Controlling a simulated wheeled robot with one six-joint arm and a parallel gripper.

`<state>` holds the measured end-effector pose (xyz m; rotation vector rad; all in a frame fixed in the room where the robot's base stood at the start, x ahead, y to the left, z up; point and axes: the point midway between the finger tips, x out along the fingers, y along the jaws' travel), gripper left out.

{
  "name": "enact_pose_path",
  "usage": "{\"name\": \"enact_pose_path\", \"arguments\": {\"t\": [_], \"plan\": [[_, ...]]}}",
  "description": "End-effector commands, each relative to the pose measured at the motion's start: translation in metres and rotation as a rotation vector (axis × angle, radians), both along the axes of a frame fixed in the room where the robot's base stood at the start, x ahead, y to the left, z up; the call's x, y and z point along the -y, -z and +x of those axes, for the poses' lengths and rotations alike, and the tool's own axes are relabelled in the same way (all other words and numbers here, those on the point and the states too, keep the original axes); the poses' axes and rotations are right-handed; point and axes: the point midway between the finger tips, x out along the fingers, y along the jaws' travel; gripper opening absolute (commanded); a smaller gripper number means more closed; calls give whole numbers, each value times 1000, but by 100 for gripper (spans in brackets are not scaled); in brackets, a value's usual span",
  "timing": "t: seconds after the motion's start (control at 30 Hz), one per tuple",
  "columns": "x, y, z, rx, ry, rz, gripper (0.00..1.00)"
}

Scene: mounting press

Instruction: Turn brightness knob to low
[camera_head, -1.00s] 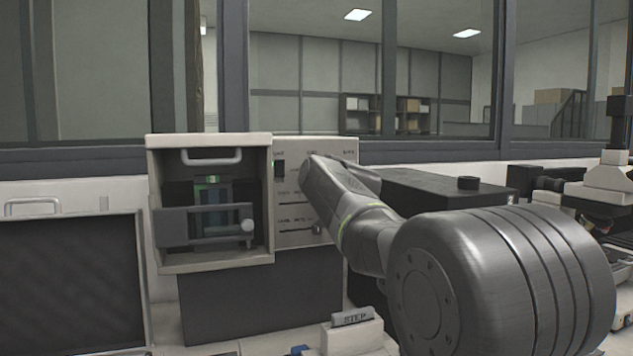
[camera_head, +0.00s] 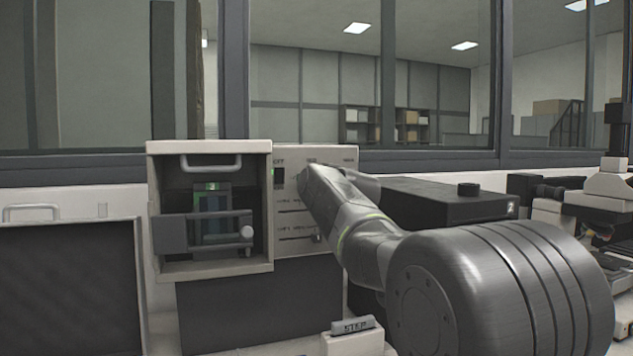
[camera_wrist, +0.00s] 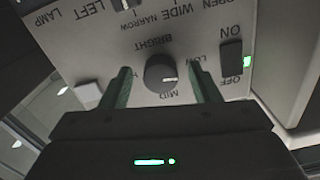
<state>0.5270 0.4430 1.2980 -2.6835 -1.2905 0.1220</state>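The brightness knob (camera_wrist: 160,73) is a dark round dial on the light control panel (camera_wrist: 150,20), under the word BRIGHT, which appears upside down in the wrist view. Its pale pointer mark faces right and slightly down in that view, between the MID and LOW labels. The HI label is partly hidden by a finger. My gripper (camera_wrist: 159,68) is open, one finger on each side of the knob, with visible gaps between fingers and knob. In the head view my wrist covers the knob in front of the panel (camera_head: 287,220).
A dark ON/OFF switch (camera_wrist: 232,57) with a green light sits close to the right finger. A box-like chamber with a handle (camera_head: 212,161) stands left of the panel. A black box (camera_head: 450,202) is at right, and a STEP block (camera_head: 353,325) is in front.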

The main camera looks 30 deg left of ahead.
Motion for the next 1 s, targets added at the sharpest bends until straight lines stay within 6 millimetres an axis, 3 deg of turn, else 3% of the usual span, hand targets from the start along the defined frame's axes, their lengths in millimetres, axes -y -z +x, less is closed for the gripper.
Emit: {"name": "enact_pose_path", "arguments": {"t": [0.37,1.0], "plan": [[7,-2,-6,2,1,4,56],[94,-1,-74,2,2,3,56]]}}
